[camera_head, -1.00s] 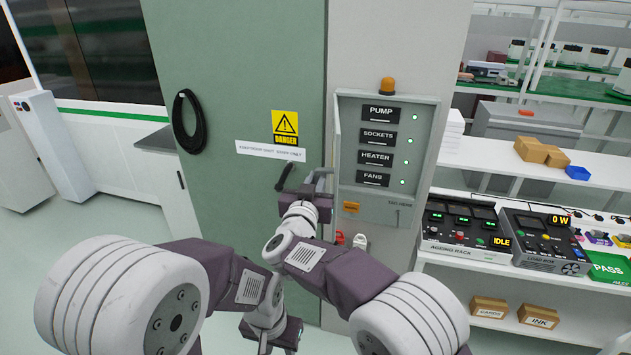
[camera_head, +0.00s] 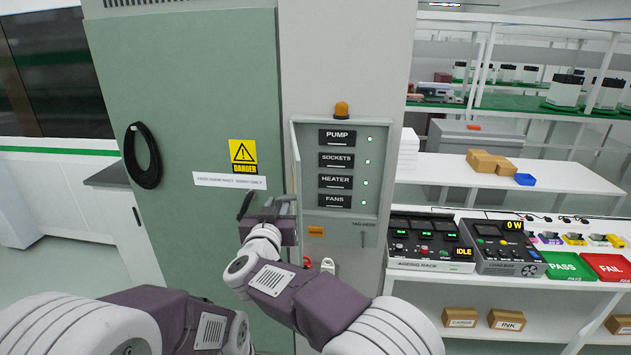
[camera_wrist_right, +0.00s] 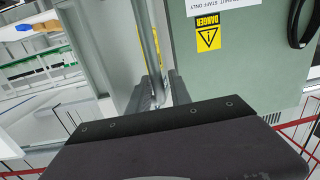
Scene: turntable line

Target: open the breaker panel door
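The breaker panel (camera_head: 342,226) is a grey box on the pale wall, with PUMP, SOCKETS, HEATER and FANS labels and green lights showing. Its door (camera_head: 296,168) stands open at the left side, seen almost edge-on. My right gripper (camera_head: 265,207) is at the lower left of the panel, close to the door. In the right wrist view my right gripper (camera_wrist_right: 160,92) has its fingers apart, with the thin grey door edge (camera_wrist_right: 148,42) running down between them. I cannot tell whether they touch it. My left gripper is out of view; only its arm shows.
A green cabinet (camera_head: 195,110) with a yellow danger sign (camera_head: 243,155) and a black cable coil (camera_head: 143,156) stands left of the panel. At right, a white bench holds the ageing rack (camera_head: 430,241) and load box (camera_head: 507,248). An orange beacon (camera_head: 341,109) tops the panel.

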